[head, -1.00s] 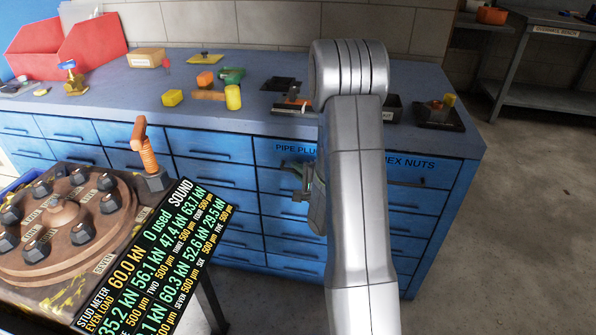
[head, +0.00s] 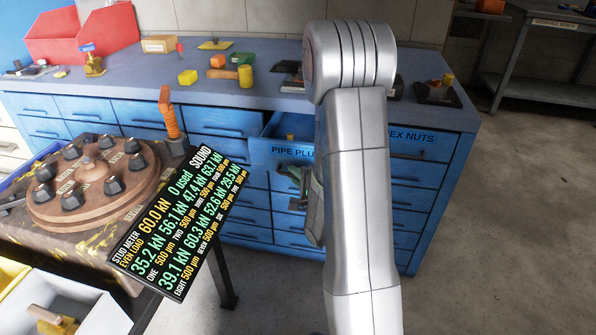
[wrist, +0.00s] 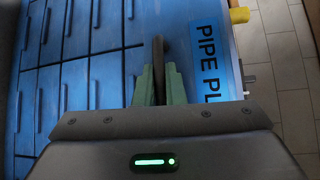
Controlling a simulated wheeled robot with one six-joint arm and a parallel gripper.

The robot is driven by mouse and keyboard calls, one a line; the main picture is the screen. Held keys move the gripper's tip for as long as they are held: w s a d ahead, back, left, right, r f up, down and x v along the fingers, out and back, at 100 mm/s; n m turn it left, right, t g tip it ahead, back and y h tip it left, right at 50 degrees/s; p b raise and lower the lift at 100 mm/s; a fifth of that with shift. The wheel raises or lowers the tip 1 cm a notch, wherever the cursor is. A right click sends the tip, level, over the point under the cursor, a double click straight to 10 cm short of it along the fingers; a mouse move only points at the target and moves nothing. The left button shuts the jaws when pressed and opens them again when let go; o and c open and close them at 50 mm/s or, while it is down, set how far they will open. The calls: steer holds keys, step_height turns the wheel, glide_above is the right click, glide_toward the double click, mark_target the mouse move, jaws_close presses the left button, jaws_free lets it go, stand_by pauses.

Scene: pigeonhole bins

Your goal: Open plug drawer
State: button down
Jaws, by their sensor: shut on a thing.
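The plug drawer (head: 267,151), a blue drawer with a "PIPE PLU..." label, stands pulled partly out of the blue cabinet. My gripper (wrist: 158,78) is shut on that handle. In the head view my gripper (head: 296,178) is at the drawer's front, and my arm hides the drawer's right part.
The "HEX NUTS" drawer (head: 420,147) to the right is closed. Loose parts lie on the workbench top (head: 150,80). A round flange with studs (head: 95,190) and a meter display (head: 180,220) stand at left. The floor (head: 480,230) at right is clear.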

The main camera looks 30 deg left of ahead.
steer(key=s+d+b, duration=0.2)
steer(key=s, duration=0.7)
steer(key=shift+f, duration=0.15)
steer(key=shift+d, duration=0.1)
steer(key=c, duration=1.8)
jaws_free()
steer(key=shift+s, duration=0.15)
